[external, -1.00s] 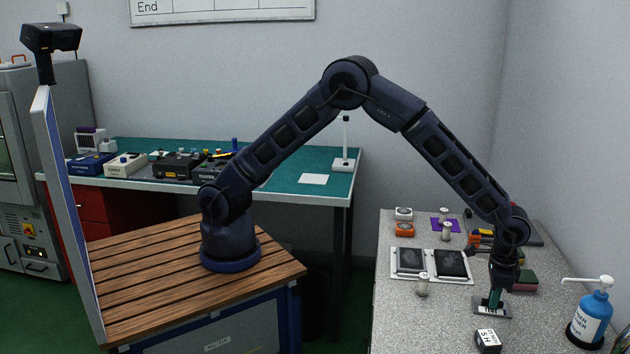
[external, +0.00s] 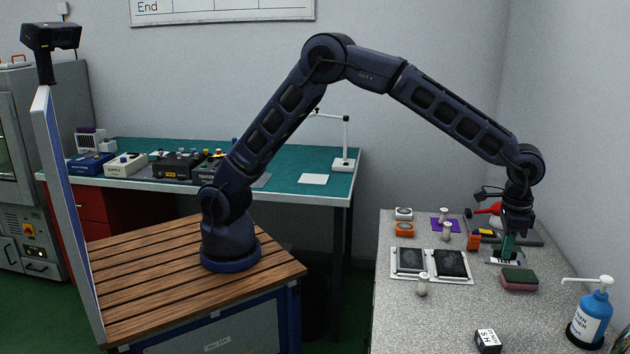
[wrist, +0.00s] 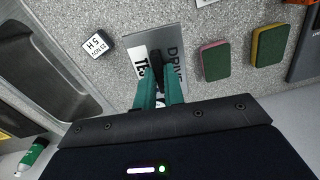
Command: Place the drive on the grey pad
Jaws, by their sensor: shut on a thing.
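The fingers also show in the wrist view (wrist: 159,88).
A sponge (external: 518,281) lies in front of the held drive. A small labelled block (external: 487,341) and a blue pump bottle (external: 591,315) stand nearer the front. A white tray (external: 431,279) bears two dark units. The counter's front left is clear.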

